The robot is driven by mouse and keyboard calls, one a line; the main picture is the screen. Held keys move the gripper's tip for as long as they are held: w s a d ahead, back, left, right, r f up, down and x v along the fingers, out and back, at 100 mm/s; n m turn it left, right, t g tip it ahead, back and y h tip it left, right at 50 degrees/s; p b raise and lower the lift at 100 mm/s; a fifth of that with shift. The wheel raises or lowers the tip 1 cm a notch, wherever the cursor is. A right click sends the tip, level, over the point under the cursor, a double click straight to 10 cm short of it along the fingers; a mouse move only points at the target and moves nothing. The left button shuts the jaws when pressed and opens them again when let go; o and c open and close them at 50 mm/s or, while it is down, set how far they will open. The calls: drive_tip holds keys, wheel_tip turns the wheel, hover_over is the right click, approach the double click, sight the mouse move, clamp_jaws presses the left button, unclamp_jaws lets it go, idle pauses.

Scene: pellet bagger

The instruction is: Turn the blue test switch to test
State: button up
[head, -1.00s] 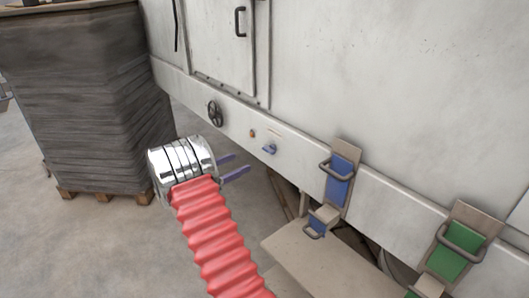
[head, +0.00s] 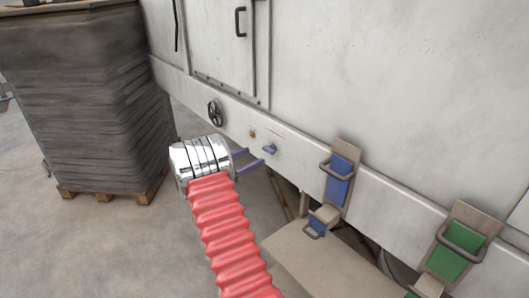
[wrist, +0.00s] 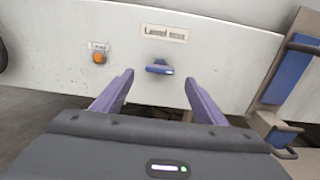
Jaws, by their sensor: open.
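The blue test switch (head: 269,149) is a small blue handle on the lower white rail of the machine. In the wrist view the switch (wrist: 159,68) lies roughly level, under a small printed label (wrist: 164,33). My gripper (head: 256,158) has two purple fingers and is open and empty. In the wrist view its fingertips (wrist: 158,78) stand to the left and right of the switch, with clear gaps on both sides. The fingers appear short of the switch, not touching it; the exact distance is hard to tell.
An orange button (wrist: 99,58) sits left of the switch. A black handwheel (head: 215,113) is farther left. A blue-padded bracket (head: 340,180) and a green one (head: 452,257) stick out at the right. A wrapped pallet stack (head: 90,100) stands at the left.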

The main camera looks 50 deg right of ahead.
sight(267, 151)
drive_tip(key=x, duration=0.7)
drive_tip(key=shift+d, duration=0.15)
drive_tip(key=shift+c, duration=0.5)
drive_tip(key=c, duration=1)
drive_tip(key=shift+o, duration=0.2)
drive_tip(key=shift+m, duration=0.4)
drive_tip(key=m, duration=0.5)
drive_tip(key=shift+s, duration=0.15)
drive_tip(key=m, duration=0.6)
drive_tip(key=shift+s+f, duration=0.1)
drive_tip(key=shift+f, duration=0.05)
